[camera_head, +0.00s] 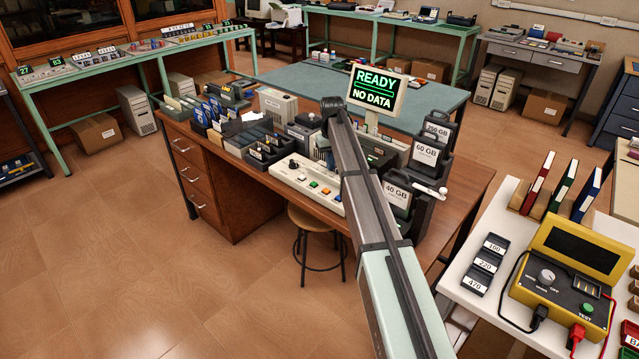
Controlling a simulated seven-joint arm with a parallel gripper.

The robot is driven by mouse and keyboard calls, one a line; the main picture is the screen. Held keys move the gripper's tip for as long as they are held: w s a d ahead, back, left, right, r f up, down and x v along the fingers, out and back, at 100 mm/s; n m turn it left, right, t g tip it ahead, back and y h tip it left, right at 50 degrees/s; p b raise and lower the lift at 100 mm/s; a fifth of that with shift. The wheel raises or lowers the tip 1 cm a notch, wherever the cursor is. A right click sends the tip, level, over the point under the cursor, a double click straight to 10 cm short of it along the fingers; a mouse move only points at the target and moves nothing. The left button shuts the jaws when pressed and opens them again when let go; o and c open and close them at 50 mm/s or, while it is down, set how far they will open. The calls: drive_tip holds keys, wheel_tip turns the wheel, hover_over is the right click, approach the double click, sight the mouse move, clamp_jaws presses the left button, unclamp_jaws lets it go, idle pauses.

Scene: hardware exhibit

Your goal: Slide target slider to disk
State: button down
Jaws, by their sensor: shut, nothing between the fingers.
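I cannot make out the target slider or a disk mark. A pale control panel (300,184) on the wooden desk has a black knob (292,164) and several coloured buttons. My arm crosses in front of its right end and hides what is there. Dark upright units labelled 40 GB (397,194), 60 GB (427,155) and 250 GB (437,130) stand to the right of my arm. A small white bar (428,187) shows by the 40 GB unit; I cannot tell what it belongs to. My gripper cannot be made out.
A monitor (377,90) reading "READY NO DATA" stands behind the units. Disk boxes and trays crowd the desk's left (230,110). A stool (313,222) stands in front. A white table (515,215) with a yellow tester (568,265) is at right. The floor at left is clear.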

drive_tip(key=shift+w+a, duration=0.15)
idle(0.5)
wheel_tip(320, 180, up, 7)
idle(0.8)
